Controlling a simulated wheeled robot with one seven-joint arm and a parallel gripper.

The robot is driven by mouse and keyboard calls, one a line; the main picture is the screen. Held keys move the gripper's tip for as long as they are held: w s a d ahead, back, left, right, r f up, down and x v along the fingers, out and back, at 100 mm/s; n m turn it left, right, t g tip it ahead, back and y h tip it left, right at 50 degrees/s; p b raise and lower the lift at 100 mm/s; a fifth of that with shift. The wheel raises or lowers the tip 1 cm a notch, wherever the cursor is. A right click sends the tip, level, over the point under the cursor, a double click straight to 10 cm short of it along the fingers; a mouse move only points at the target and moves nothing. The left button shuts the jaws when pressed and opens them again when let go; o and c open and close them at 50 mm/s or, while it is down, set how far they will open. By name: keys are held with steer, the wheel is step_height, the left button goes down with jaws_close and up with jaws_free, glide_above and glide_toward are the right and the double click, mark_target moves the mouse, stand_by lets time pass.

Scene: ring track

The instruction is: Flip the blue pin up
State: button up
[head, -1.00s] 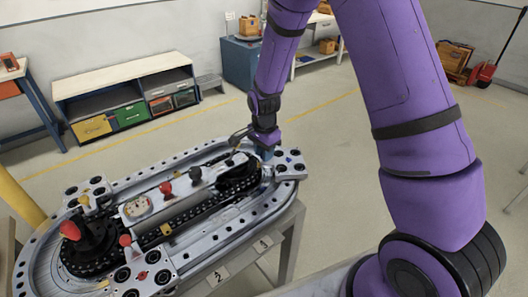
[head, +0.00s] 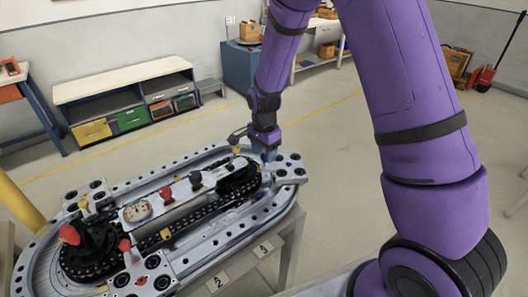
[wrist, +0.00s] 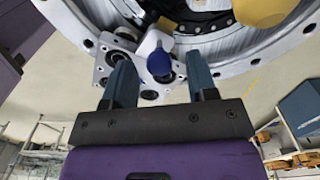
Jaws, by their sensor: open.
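The blue pin (wrist: 158,63) shows in the wrist view as a rounded blue knob beside a white bracket, at the end of the ring track (wrist: 215,50). My gripper (wrist: 158,60) is open, with one teal finger on each side of the pin in this view. Gaps show on both sides, and I see no contact; the depth between the fingertips and the pin is hard to tell. In the head view my gripper (head: 266,153) is at the right end of the track (head: 215,240), and I cannot make out the blue pin there.
A yellow knob (wrist: 264,8) is close to the camera in the wrist view. Red knobs (head: 166,194) and a dark knob (head: 195,180) stand along the track. A metal plate with holes (head: 288,170) is at its right end. Open floor lies behind the track.

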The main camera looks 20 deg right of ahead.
mark_target(264, 155)
step_height(264, 155, up, 11)
stand_by(0.5)
stand_by(0.3)
steer(key=s+d+r+n+t, duration=0.35)
steer(key=s+r+n, duration=0.25)
steer(key=s+r, duration=0.85)
steer(key=s+d+r+n+t, duration=0.1)
steer(key=s+r+n, duration=0.2)
steer(key=s, duration=0.4)
steer(key=s+d+r+n, duration=0.2)
steer(key=s+r+n, duration=0.1)
steer(key=s, duration=0.5)
steer(key=shift+d+r+n+t, duration=0.3)
steer(key=shift+n+t, duration=0.05)
steer(key=shift+n, duration=0.35)
